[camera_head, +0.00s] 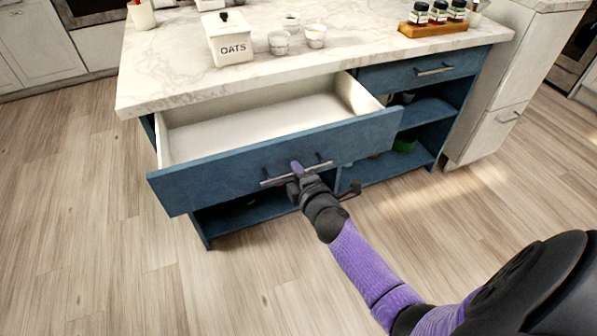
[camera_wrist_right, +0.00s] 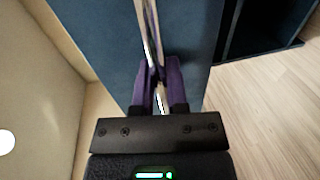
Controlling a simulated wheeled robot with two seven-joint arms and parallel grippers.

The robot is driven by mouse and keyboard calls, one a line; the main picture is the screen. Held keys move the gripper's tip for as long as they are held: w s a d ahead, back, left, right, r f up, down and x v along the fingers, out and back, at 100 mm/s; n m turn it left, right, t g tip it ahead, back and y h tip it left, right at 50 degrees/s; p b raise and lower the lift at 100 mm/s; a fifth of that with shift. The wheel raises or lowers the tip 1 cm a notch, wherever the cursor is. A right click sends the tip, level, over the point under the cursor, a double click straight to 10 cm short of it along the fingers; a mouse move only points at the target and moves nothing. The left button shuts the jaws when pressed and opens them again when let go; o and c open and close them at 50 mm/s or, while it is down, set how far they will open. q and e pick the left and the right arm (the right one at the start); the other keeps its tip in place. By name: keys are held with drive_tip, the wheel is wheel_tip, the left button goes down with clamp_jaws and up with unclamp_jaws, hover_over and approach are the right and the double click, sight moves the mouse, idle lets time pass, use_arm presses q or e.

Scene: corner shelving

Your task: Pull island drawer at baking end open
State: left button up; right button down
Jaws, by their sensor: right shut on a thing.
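The wide blue island drawer (camera_head: 250,165) stands pulled well out, and its white inside shows empty from the head view. My right gripper (camera_head: 298,172) is shut on this handle. In the right wrist view the purple fingers (camera_wrist_right: 160,85) close on both sides of the shiny handle bar (camera_wrist_right: 150,35), with the blue drawer front (camera_wrist_right: 105,45) behind. My left gripper is not in view.
The marble island top (camera_head: 180,72) holds an oats canister (camera_head: 229,42), small cups (camera_head: 316,36) and a wooden rack of jars (camera_head: 430,28). A second, shut drawer (camera_head: 420,71) sits to the right above open shelves (camera_head: 425,112). The wood floor (camera_head: 90,220) in front is clear.

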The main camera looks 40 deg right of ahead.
drive_tip(key=shift+w, duration=0.1)
drive_tip(key=c, duration=0.7)
unclamp_jaws()
use_arm(q)
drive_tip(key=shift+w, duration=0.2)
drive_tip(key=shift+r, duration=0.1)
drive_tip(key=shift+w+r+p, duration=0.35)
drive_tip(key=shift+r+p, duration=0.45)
drive_tip(key=shift+p, duration=0.1)
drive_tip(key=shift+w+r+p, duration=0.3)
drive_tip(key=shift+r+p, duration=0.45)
drive_tip(key=shift+p, duration=0.1)
use_arm(e)
drive_tip(key=v, duration=1)
